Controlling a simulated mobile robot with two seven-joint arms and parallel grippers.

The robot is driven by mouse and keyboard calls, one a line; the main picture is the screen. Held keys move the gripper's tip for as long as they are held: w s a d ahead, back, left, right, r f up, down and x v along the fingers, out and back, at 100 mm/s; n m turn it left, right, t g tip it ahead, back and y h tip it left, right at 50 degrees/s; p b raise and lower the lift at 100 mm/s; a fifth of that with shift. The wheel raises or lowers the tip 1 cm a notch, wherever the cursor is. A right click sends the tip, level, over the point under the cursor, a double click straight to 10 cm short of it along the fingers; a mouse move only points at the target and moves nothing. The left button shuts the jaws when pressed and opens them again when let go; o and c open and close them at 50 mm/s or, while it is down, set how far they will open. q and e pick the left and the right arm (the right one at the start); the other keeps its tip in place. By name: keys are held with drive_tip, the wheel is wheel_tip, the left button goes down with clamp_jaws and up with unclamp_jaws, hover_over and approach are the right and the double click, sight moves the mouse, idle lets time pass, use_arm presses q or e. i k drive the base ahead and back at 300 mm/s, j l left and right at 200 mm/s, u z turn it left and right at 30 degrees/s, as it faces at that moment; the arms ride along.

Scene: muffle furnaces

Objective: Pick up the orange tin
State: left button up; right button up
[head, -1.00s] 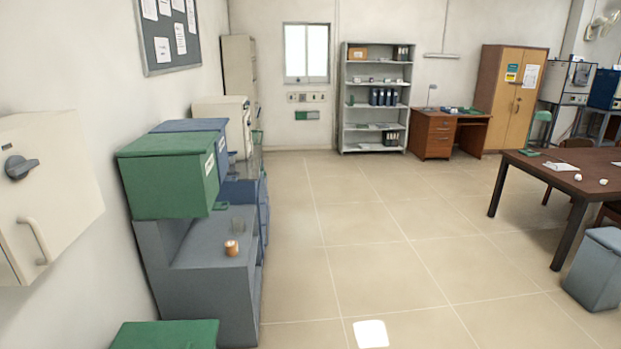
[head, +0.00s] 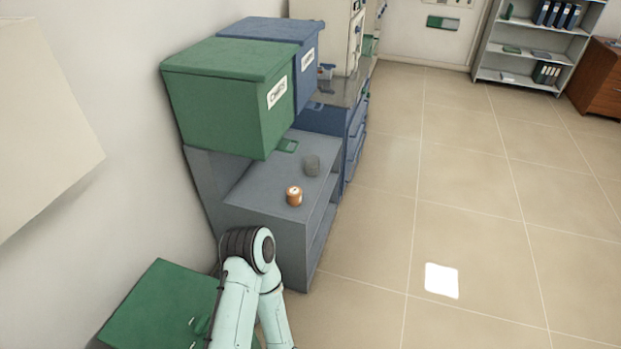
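The orange tin (head: 294,197) is a small cylinder with a pale top. It stands upright on the grey shelf unit (head: 258,192), near the unit's front end. One of my arms, pale green with a dark joint, comes up from the bottom of the head view, in front of the unit and apart from the tin. Its gripper does not show, and no other gripper is in view.
A green bin (head: 225,100) and a blue bin (head: 304,70) stand above the shelf unit, close to the tin. A green box (head: 155,305) is low at the front left. A cream wall cabinet (head: 45,120) juts out at left.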

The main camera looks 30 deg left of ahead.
sight(294, 193)
drive_tip(key=i, duration=1.7)
drive_tip(key=i+l+u, duration=0.1)
drive_tip(key=i+u, duration=0.35)
drive_tip(key=i+l+u, duration=0.2)
drive_tip(key=i+u, duration=0.3)
drive_tip(key=u, duration=1.8)
drive_tip(key=k+j, duration=0.05)
